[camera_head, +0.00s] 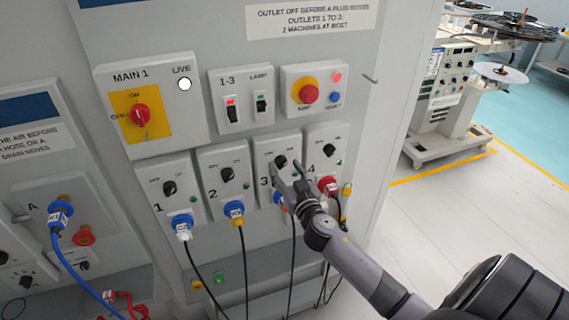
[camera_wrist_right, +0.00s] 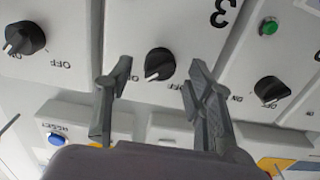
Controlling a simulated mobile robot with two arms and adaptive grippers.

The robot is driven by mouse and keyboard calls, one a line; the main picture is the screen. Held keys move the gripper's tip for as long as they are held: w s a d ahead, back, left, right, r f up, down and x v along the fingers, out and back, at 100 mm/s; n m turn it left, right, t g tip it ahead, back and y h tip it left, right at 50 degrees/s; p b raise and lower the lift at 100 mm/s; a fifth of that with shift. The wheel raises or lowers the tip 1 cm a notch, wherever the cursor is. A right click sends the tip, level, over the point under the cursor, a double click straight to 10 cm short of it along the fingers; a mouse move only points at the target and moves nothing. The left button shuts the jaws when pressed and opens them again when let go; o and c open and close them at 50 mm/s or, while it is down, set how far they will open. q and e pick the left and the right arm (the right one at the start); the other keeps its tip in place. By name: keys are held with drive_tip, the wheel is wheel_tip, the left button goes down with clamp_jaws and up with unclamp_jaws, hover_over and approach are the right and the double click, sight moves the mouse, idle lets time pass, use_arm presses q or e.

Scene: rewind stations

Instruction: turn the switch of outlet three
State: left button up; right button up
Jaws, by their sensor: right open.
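The outlet three panel (camera_head: 262,152) is on the grey station front, with a black rotary switch (camera_head: 281,161) near its top. My right gripper (camera_head: 288,169) is open in front of it. In the right wrist view the switch (camera_wrist_right: 159,64) sits between the two spread fingers (camera_wrist_right: 158,76), with a gap on each side. Its white mark points to the lower left there, away from the OFF label. Whether the fingertips reach knob depth I cannot tell. The gripper hides part of the panel and of the blue plug (camera_head: 279,198). My left gripper is not in view.
Outlet two's switch (camera_head: 227,174) and outlet four's switch (camera_head: 327,149) are close on either side. Plugs and hanging black cables are below. Above are the MAIN 1 switch (camera_head: 141,115), the rocker switches (camera_head: 232,111) and a red button (camera_head: 309,93). Open floor (camera_head: 450,210) lies right.

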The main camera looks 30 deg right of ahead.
drive_tip(key=shift+w+d, duration=0.15)
drive_tip(key=shift+w, duration=0.5)
drive_tip(key=shift+c, duration=0.4)
drive_tip(key=c, duration=1.1)
